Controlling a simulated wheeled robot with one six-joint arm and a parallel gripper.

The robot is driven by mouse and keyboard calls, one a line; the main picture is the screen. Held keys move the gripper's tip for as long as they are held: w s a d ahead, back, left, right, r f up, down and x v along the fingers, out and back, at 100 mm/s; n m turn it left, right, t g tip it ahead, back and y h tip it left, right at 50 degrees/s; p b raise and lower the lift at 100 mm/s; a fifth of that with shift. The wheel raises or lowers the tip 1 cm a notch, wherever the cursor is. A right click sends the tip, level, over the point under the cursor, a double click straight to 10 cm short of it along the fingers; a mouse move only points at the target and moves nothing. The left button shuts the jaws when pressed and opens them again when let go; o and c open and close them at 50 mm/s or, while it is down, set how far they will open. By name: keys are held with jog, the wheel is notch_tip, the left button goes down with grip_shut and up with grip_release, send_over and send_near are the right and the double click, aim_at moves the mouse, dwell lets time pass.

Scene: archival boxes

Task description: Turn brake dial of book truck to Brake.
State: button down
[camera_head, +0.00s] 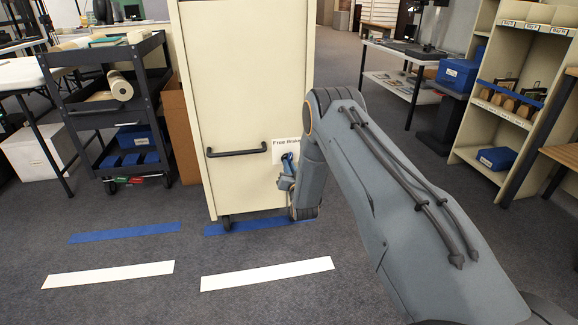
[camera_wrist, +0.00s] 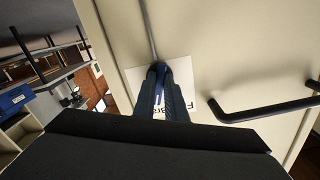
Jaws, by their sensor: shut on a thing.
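The book truck (camera_head: 240,90) is a tall cream cabinet standing upright in the middle of the head view. A white card (camera_head: 279,152) reading "Free Brake" is on the lower right of its end panel. The brake dial (camera_wrist: 160,69), dark blue, shows between my fingertips in front of the card in the wrist view. My gripper (camera_head: 288,168) is at the card and is shut on the dial. My fingers hide much of the dial and part of the lettering, so I cannot tell which word it points to.
A black handle bar (camera_head: 236,151) sticks out of the truck's panel left of the dial. A dark cart (camera_head: 120,100) stands to the left, and cream shelves (camera_head: 510,90) stand to the right. White floor strips (camera_head: 267,273) lie on clear carpet in front.

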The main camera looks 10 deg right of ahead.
jog(key=shift+m+p, duration=0.3)
jog(key=shift+m, duration=1)
jog(key=c, duration=1.8)
grip_release()
jog(key=s+p, duration=0.2)
jog(key=s, duration=0.5)
jog(key=shift+s, duration=0.4)
jog(key=shift+a, duration=0.1)
